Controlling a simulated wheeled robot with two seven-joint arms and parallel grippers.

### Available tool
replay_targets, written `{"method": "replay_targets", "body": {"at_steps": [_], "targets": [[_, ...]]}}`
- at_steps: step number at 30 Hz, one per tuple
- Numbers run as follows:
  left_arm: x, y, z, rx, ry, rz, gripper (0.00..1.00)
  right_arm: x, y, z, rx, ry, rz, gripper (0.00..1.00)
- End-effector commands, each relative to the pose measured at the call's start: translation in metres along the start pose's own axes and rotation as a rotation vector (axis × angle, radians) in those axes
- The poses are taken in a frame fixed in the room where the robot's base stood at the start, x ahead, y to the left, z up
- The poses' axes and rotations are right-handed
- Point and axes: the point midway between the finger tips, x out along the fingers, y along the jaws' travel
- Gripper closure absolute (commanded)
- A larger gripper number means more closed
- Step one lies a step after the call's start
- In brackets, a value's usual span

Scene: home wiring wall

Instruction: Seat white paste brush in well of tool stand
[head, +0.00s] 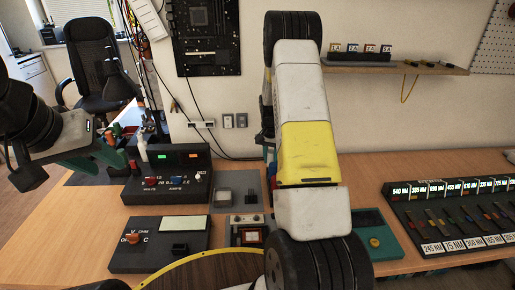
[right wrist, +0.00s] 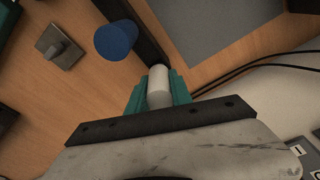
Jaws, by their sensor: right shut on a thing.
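In the right wrist view, a short white cylinder, the visible part of the paste brush (right wrist: 158,86), is between the teal fingers of my right gripper (right wrist: 158,98). The gripper is shut on it. The brush's far end is hidden. In the head view my right arm covers this gripper and the brush. A blue round-topped piece (right wrist: 116,40) stands beside a dark strip ahead of the fingers, apart from the brush. I cannot make out the tool stand or its well for certain. My left gripper (head: 108,155) is at the left, by a dark meter box; its finger gap is unclear.
The meter box (head: 165,180) and a dial box (head: 158,245) stand on the wooden table. A rack of labelled pieces (head: 450,215) is at the right. A small grey block with a post (right wrist: 60,46) and dark cables (right wrist: 240,72) show near my right gripper.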

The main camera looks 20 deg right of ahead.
Motion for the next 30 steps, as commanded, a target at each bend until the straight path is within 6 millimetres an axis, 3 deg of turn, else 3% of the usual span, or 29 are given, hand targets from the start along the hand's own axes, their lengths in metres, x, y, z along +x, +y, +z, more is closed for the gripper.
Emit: {"method": "replay_targets", "body": {"at_steps": [7,8,11,22,30], "targets": [[0.000,0.000,0.000,0.000,0.000,0.000,0.64,0.006,0.000,0.001,0.000,0.000,0.000,1.00],[0.000,0.000,0.000,0.000,0.000,0.000,0.64,0.006,0.000,0.001,0.000,0.001,0.000,0.68],[0.000,0.000,0.000,0.000,0.000,0.000,0.64,0.006,0.000,0.001,0.000,0.000,0.000,0.48],[0.000,0.000,0.000,0.000,0.000,0.000,0.64,0.001,0.000,0.000,0.000,0.001,-0.001,0.48],[0.000,0.000,0.000,0.000,0.000,0.000,0.64,-0.042,-0.001,0.000,-0.001,0.003,-0.002,0.48]]}}
